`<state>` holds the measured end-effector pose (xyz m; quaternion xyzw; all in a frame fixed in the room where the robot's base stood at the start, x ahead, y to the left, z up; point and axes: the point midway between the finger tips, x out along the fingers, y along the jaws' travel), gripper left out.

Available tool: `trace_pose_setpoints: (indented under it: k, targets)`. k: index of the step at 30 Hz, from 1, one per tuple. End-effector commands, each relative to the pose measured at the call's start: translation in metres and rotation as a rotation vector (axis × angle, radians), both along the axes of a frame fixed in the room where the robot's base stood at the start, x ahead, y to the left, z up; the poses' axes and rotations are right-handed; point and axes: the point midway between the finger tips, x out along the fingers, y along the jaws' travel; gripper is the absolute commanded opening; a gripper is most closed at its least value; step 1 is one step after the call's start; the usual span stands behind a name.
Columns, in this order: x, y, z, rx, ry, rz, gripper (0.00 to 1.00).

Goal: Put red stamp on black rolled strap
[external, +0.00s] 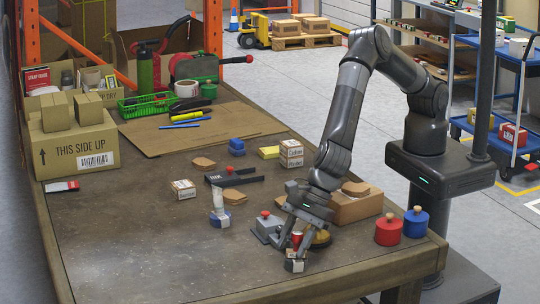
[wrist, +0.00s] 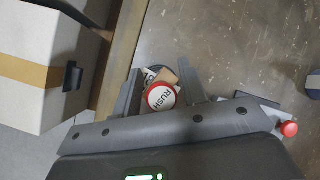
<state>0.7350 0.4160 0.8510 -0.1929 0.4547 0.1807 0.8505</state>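The red stamp (wrist: 162,97), a round piece with a red rim and a white face reading RUSH, sits between my gripper's fingers (wrist: 161,80) in the wrist view. In the external view my gripper (external: 295,245) is low over the front of the table, with red showing between its fingers. Whether the fingers press on the stamp is unclear. A small dark, white and tan object (external: 294,265) is at the fingertips; it shows partly behind the stamp in the wrist view. I cannot clearly identify the black rolled strap; my gripper and the stamp hide part of this area.
A grey block with a red knob (external: 266,226) stands just left of my gripper. A brass-coloured round item (external: 320,239) is close on the right. A cardboard box (external: 358,206), a red canister (external: 388,231) and a blue canister (external: 416,222) stand farther right. The table's front left is clear.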

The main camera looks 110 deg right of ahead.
Motion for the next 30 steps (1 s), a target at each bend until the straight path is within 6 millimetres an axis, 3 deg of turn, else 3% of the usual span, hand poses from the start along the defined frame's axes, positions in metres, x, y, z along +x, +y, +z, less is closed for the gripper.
trace_pose_setpoints:
  k: [3,14,30]
  targets:
    - [0.0,0.0,0.0,0.0,0.0,0.0,0.48]
    - [-0.002,0.0,0.008,0.001,-0.002,0.0,0.48]
    - [-0.051,-0.013,0.087,0.001,-0.002,0.0,0.48]
